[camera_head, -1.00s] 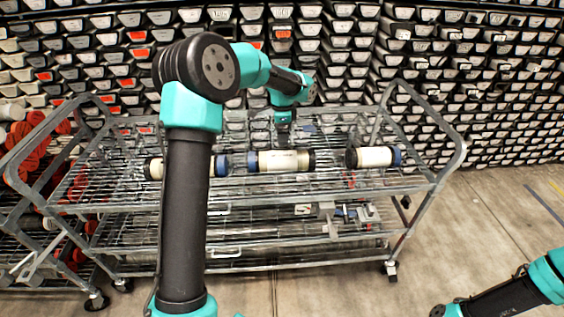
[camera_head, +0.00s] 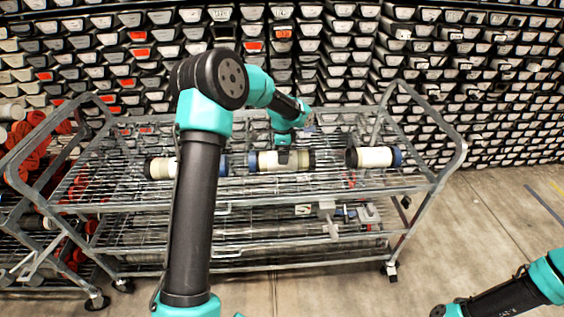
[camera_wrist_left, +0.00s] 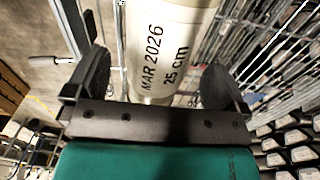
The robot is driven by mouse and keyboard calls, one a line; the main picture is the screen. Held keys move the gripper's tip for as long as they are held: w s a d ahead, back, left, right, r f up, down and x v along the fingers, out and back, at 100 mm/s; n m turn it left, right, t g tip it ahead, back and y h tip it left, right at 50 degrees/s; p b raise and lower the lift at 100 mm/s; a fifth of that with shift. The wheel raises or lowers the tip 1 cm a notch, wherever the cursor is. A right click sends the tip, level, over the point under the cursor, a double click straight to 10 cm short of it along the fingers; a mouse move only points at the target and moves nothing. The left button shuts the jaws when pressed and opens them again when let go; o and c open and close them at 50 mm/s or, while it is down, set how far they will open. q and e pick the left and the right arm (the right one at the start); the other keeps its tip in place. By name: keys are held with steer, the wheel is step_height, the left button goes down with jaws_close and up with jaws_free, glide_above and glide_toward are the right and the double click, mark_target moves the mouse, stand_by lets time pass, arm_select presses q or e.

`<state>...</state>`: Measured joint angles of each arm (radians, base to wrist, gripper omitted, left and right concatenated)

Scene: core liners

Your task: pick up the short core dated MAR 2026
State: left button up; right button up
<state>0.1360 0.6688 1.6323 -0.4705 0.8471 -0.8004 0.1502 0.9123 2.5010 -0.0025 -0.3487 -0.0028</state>
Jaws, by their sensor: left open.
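The short core (camera_wrist_left: 165,60) is a pale cylinder printed "MAR 2026" and "25 cm" in the left wrist view. In the head view, the middle core (camera_head: 266,162) lies on the cart's top shelf with the left gripper (camera_head: 284,157) over its middle; its print is too small to read there. In the left wrist view my left gripper (camera_wrist_left: 156,82) is open, with one dark finger on each side of the printed core. I cannot tell whether a finger touches it.
Another core (camera_head: 162,168) lies to the left, partly hidden by my left arm. A third core (camera_head: 374,157) lies to the right, with a gap between. The wire cart (camera_head: 425,182) has raised end handles. Racks of trays (camera_head: 480,90) stand behind.

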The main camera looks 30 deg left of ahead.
arm_select(q)
step_height(320, 180, down, 5)
steer(key=shift+a, duration=0.1)
steer(key=shift+w, duration=0.1)
stand_by(0.5)
steer(key=c, duration=1.5)
steer(key=shift+r, duration=0.15)
steer(key=shift+c, duration=0.4)
steer(key=shift+r, duration=0.15)
steer(key=shift+r, duration=1.5)
steer(key=shift+s+r, duration=0.2)
steer(key=s+d+r, duration=0.1)
steer(key=s+d, duration=0.7)
steer(key=s, duration=0.5)
steer(key=shift+d, duration=0.25)
